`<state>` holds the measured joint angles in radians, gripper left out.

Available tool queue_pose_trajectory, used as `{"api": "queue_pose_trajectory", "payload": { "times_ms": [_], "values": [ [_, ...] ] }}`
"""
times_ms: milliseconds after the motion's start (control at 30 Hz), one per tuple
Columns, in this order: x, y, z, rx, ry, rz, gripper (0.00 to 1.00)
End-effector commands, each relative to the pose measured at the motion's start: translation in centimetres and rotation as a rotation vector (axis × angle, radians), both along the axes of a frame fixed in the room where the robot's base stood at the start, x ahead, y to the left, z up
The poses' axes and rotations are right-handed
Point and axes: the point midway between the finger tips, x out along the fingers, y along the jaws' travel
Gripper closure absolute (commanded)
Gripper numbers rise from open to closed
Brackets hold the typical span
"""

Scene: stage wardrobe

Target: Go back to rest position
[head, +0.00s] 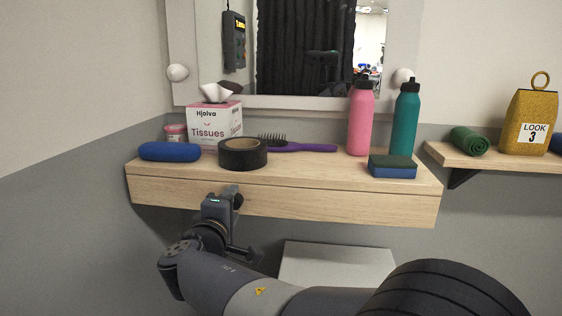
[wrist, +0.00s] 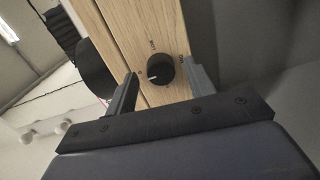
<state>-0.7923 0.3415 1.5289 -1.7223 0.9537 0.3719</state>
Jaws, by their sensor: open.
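My gripper (head: 234,194) is at the wooden front edge of the shelf (head: 330,203), left of its middle, in the head view. In the wrist view my gripper (wrist: 160,68) is open, with one finger on each side of a round dark knob (wrist: 161,72). The knob sits on the light wooden front and has a pale pointer mark and small printed labels around it. I cannot tell whether the fingers touch it. In the head view my gripper and wrist largely hide the knob.
On the shelf stand a black tape roll (head: 242,154), blue case (head: 170,151), tissue box (head: 214,124), purple brush (head: 300,147), pink bottle (head: 361,120), teal bottle (head: 404,120) and sponge (head: 392,167). A mirror (head: 300,50) hangs behind. A pale box top (head: 338,262) is below.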

Motion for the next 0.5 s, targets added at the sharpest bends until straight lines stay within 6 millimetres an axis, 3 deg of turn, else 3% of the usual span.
{"api": "queue_pose_trajectory", "payload": {
  "times_ms": [500],
  "values": [
    [-0.01,-0.10,-0.02,0.441,-0.062,0.001,0.49]
  ]
}}
